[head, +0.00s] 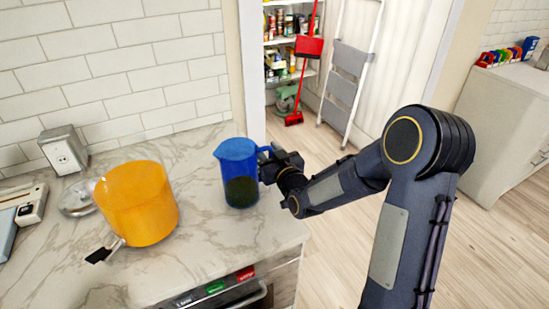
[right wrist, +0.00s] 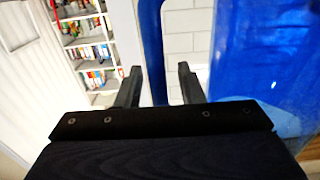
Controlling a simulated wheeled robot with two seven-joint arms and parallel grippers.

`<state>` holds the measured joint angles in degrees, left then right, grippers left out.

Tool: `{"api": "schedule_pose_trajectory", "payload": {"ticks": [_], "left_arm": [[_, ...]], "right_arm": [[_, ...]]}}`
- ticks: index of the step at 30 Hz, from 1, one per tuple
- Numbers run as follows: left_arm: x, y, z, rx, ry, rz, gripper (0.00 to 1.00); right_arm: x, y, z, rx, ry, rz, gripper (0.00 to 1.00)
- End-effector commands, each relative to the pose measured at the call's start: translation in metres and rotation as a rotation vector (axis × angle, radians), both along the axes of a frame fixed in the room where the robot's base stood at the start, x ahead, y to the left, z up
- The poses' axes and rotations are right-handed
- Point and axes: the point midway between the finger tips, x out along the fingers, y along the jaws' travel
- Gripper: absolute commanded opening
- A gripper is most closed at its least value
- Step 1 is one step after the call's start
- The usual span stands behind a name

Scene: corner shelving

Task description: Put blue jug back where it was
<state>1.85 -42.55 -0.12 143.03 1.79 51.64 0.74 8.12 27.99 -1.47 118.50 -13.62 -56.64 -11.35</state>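The blue jug (head: 236,160) stands upright on the marble counter near its right end, with something dark green in its lower part. Its handle points right, toward my right gripper (head: 271,166). In the right wrist view the jug's body (right wrist: 265,60) fills the right side. Its handle (right wrist: 152,45) shows between the two fingers of my right gripper (right wrist: 160,72), nearer the left finger. A gap shows between the handle and the right finger, so the gripper looks open around the handle. My left gripper is not in view.
An orange pot (head: 140,205) with a handle stands left of the jug, with a clear lid (head: 76,200) behind it. Right of the counter are open floor, a ladder (head: 348,80), a red broom (head: 308,48) and pantry shelves.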

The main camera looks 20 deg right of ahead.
Motion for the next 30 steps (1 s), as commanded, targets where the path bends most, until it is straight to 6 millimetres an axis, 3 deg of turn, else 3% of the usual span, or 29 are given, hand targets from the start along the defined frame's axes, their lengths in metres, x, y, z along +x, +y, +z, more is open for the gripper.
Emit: {"api": "schedule_pose_trajectory", "payload": {"ticks": [5,15,23,26,30], "left_arm": [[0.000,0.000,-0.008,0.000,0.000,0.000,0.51],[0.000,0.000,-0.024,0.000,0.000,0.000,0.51],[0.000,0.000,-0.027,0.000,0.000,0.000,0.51],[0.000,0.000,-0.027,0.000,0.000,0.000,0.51],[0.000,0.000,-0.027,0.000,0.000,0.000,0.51]], "right_arm": [[-0.026,-0.002,-0.001,-0.001,-0.001,-0.001,0.35],[-0.097,-0.004,0.000,0.000,-0.002,-0.002,0.35],[-0.120,-0.005,0.001,0.001,0.016,-0.002,0.35],[-0.127,-0.006,0.001,0.012,0.084,-0.004,0.35],[-0.153,-0.006,-0.004,0.064,0.284,-0.008,0.35]]}}
